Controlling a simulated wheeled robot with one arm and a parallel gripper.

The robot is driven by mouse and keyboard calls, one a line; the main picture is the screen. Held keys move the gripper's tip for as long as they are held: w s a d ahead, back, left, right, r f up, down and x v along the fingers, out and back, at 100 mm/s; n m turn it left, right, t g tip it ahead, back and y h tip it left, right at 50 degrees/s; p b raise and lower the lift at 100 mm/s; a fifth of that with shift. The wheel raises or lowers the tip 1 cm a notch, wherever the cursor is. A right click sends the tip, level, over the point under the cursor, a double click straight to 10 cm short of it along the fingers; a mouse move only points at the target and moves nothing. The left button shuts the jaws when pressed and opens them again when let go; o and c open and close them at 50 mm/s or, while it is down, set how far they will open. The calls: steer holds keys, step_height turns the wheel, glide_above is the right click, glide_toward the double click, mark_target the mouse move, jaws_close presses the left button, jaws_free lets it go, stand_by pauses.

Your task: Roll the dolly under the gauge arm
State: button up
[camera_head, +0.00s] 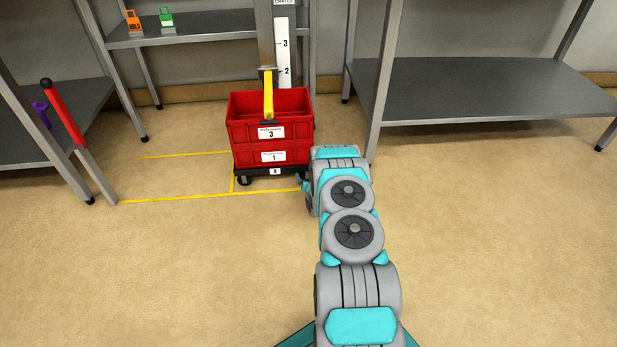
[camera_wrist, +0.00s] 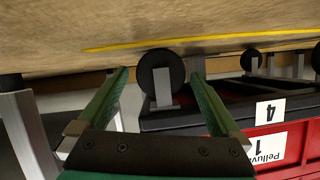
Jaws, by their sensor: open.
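The black dolly (camera_head: 262,173), labelled 4, stands on the floor and carries two stacked red crates, an upper one marked 3 (camera_head: 244,131) and a lower one marked 1 (camera_head: 244,156). The yellow gauge arm (camera_head: 268,95) sticks out from a post with a number scale and overlaps the upper crate in the head view; its height above the rim is hard to tell. My gripper (camera_head: 303,184) is low by the dolly's front right corner. In the upside-down wrist view its green fingers (camera_wrist: 158,76) are open, with a dolly caster (camera_wrist: 160,72) showing between them; contact is unclear.
Yellow floor lines (camera_head: 200,196) run left of the dolly. Grey shelving (camera_head: 470,92) stands at right, another shelf with orange and green tags at the back left. A red lever (camera_head: 63,115) with a black knob stands at left. The front floor is clear.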

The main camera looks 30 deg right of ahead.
steer(key=shift+p+v, duration=0.5)
steer(key=shift+v, duration=3.45)
